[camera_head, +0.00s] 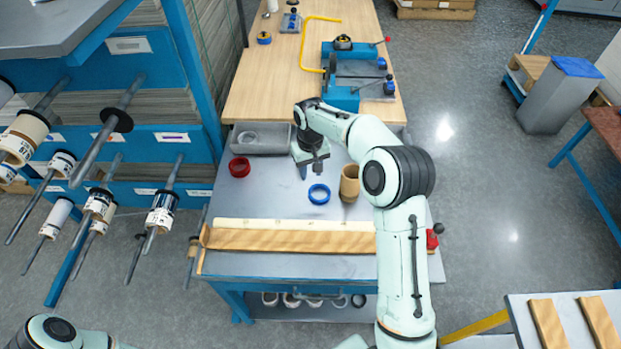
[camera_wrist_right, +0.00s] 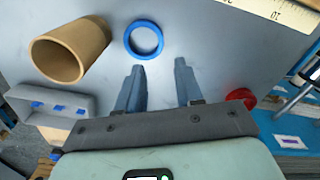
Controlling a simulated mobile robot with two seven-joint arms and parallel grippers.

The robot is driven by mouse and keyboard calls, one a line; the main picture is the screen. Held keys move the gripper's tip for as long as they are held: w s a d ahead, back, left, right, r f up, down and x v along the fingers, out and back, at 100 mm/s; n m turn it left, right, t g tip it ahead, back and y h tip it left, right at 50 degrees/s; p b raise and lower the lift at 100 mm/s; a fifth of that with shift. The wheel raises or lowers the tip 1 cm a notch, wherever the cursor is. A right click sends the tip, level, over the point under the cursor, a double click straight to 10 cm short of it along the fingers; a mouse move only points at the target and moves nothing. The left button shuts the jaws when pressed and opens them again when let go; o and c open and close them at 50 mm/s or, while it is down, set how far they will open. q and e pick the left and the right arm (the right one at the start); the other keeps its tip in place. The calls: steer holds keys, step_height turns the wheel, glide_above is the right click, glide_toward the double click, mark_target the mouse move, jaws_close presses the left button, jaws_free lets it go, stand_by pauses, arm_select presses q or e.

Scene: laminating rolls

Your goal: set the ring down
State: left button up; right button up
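A blue ring (camera_head: 319,203) lies flat on the grey bench top (camera_head: 285,205). It also shows in the right wrist view (camera_wrist_right: 128,38), just beyond my fingertips and a little to the left. My right gripper (camera_head: 311,173) is over the bench behind the blue ring. Its two fingers (camera_wrist_right: 159,66) are apart with nothing between them. A red ring (camera_head: 239,174) lies on the bench to the left; part of it shows beside the right finger in the wrist view (camera_wrist_right: 241,95). My left gripper is out of view; only part of that arm shows at the lower left.
A brown cardboard tube (camera_head: 349,184) stands close right of the blue ring. A grey tray (camera_head: 259,150) sits at the bench's back left. A long wooden piece with a pale ruler strip (camera_head: 290,238) runs along the front. A rack with rolls on spindles (camera_head: 100,203) stands left.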

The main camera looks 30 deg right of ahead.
steer(key=o, duration=1.1)
steer(key=d+r+p, duration=0.2)
steer(key=d, duration=0.1)
steer(key=shift+d+r, duration=0.1)
steer(key=shift+r, duration=0.15)
steer(key=shift+o, duration=0.2)
glide_above(319, 194)
steer(key=f, duration=0.8)
steer(key=shift+s+f, duration=0.2)
steer(key=shift+s, duration=0.1)
steer(key=shift+w+f, duration=0.25)
steer(key=shift+f, duration=0.35)
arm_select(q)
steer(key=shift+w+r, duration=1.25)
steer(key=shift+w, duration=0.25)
arm_select(e)
steer(key=shift+f, duration=2.3)
